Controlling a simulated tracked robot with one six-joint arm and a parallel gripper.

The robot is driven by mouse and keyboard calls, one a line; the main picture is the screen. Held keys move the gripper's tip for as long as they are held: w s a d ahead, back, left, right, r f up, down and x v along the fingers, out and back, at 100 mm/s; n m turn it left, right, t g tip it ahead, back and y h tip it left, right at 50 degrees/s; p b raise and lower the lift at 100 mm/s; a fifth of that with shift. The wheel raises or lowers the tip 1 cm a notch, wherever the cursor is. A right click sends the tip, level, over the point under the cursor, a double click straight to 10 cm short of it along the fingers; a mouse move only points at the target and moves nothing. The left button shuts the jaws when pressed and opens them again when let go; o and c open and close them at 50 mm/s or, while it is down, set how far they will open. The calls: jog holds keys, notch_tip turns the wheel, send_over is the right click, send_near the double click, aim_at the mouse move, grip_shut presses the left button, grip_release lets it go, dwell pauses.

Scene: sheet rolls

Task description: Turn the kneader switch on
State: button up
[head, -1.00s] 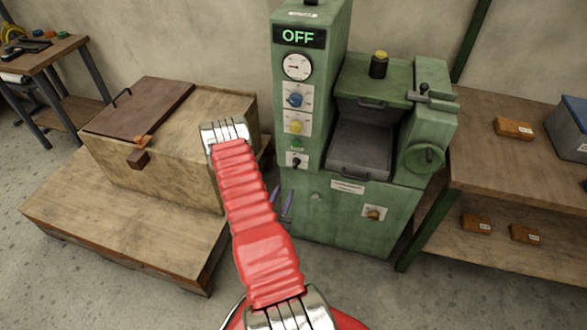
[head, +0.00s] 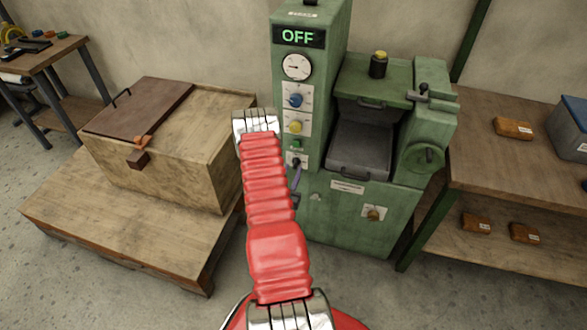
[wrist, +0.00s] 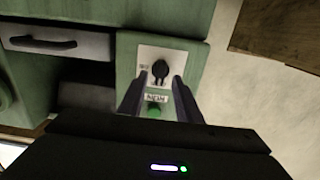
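The green kneader machine (head: 345,215) stands upright, and its display (head: 298,36) reads OFF. Its switch (head: 297,161) is a small black knob on a pale plate low on the control column, below a green button (head: 297,143). In the wrist view the switch (wrist: 160,70) sits on its plate near the top middle. My gripper (wrist: 160,78) is open, with one dark finger on each side of the knob in that view. I cannot tell whether the fingers touch it. In the head view my red arm hides most of the gripper; a purplish finger (head: 296,178) shows just below the switch.
Blue (head: 295,99) and yellow (head: 295,126) knobs and a gauge (head: 297,66) sit above the switch. A wooden chest (head: 175,165) on a low platform stands left. A wooden shelf (head: 520,165) with small brown blocks stands right.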

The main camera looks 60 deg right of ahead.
aim_at(295, 164)
jog(key=shift+w+d, duration=0.15)
jog(key=shift+d, duration=0.55)
jog(key=shift+w+d, duration=0.1)
jog(key=shift+d, duration=0.6)
grip_shut()
